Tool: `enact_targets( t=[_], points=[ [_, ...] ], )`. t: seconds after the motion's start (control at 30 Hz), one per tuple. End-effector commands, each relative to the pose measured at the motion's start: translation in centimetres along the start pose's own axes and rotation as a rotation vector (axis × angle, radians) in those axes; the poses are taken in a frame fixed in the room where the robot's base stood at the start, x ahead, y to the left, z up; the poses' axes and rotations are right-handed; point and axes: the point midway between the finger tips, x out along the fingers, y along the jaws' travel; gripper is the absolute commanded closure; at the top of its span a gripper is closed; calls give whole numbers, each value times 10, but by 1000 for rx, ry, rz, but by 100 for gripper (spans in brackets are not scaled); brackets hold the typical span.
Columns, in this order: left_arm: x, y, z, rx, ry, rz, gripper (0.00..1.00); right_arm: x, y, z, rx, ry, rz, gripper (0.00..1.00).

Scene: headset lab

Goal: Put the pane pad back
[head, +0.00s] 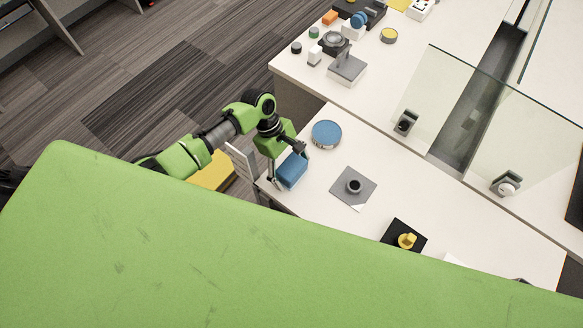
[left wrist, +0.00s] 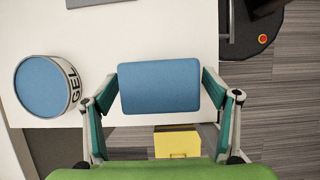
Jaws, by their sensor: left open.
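A blue block-shaped pad (head: 292,172), which looks like the pane pad, is at the left end of the white desk in the head view. My left gripper (head: 289,166) is over it with its fingers apart, one on each side. In the left wrist view the pad (left wrist: 160,86) lies between the two open fingers, with narrow gaps beside it. I cannot tell if its underside touches the desk. My right gripper is not in view.
A round blue-topped GEL tin (head: 326,134) stands close to the pad. A grey plate with a dark round part (head: 354,186) and a black square with a yellow piece (head: 406,240) lie further right. A yellow box (left wrist: 177,142) is below the desk edge.

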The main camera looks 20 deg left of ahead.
Motion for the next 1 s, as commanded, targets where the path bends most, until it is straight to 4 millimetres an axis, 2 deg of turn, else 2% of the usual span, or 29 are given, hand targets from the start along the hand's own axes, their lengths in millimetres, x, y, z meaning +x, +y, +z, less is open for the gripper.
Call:
enact_targets(
  t=[0.17, 0.27, 0.5, 0.7, 0.83, 1.0],
  points=[
    [-5, 0, 0, 0, 0, 1, 21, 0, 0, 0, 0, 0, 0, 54],
    [-18, 1, 0, 1, 1, 3, 21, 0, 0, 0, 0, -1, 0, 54],
    [-69, 1, 0, 2, 2, 4, 21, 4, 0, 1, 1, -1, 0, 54],
    [-104, 1, 0, 1, 0, 3, 21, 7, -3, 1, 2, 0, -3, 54],
    [-117, 1, 0, 0, 1, 1, 21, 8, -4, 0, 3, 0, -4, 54],
    [-122, 0, 1, 0, -1, 0, 21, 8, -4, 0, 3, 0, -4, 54]
  ],
)
